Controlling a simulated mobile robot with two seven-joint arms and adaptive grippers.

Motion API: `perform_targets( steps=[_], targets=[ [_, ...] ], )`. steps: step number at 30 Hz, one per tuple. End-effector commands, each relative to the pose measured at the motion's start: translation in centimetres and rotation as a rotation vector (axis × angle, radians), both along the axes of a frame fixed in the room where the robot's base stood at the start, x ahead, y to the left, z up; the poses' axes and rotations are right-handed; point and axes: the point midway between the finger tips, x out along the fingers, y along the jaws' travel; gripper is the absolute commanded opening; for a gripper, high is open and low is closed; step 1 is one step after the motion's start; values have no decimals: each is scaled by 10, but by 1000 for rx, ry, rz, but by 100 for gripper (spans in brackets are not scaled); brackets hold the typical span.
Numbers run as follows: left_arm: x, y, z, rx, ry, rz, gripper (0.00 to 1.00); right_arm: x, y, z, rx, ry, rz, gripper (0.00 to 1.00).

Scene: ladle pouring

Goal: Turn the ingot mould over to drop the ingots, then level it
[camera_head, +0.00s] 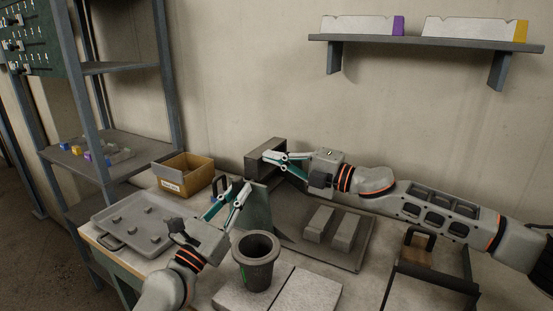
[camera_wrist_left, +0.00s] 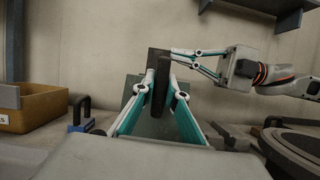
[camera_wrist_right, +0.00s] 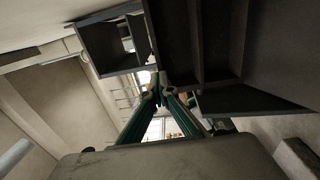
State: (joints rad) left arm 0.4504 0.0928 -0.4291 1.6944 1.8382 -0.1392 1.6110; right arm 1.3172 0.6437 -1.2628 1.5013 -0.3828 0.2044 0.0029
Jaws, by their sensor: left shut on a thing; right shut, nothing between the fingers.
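The dark grey ingot mould (camera_head: 262,148) is held up on its side above the work plate, its underside not visible in the head view. The right wrist view shows its long cavities (camera_wrist_right: 207,40), which look empty. My left gripper (camera_wrist_left: 160,88) is shut on a dark upright bar, apparently the mould's handle; it also shows in the head view (camera_head: 243,190). My right gripper (camera_head: 272,156) is shut and empty beside the mould; I cannot tell whether it touches. Two grey ingots (camera_head: 318,223) (camera_head: 344,230) lie side by side on the dark plate (camera_head: 352,258).
A greenish upright panel (camera_head: 258,210) stands below the mould. A dark crucible (camera_head: 256,262) stands in front of it. A tray (camera_head: 122,218) with small lumps and a cardboard box (camera_head: 188,172) are at left. A black-handled rack (camera_head: 433,270) is at right. A wall shelf (camera_head: 425,43) hangs above.

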Motion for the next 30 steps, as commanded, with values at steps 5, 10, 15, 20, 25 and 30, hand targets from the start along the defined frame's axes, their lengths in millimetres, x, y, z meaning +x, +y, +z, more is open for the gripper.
perform_targets(
  steps=[5, 10, 15, 20, 25, 30],
  targets=[
    [-2, -4, 1, 10, -9, -6, 29, 0, 2, 5, 3, -6, 2, 0],
    [-2, -3, 1, 8, -6, -5, 29, 0, 1, 3, 2, -5, 1, 0],
    [-2, -3, 1, 6, -5, -4, 29, 0, 1, 3, 2, -4, 1, 0],
    [-3, -2, 0, 6, -5, -5, 29, 0, 1, 2, 1, -3, 1, 0],
    [-17, 8, -8, 6, -3, -4, 29, 0, 1, 2, 1, -3, 1, 0],
    [-43, 27, -22, 6, -1, -2, 29, 0, 1, 2, 1, -3, 1, 0]
  ],
)
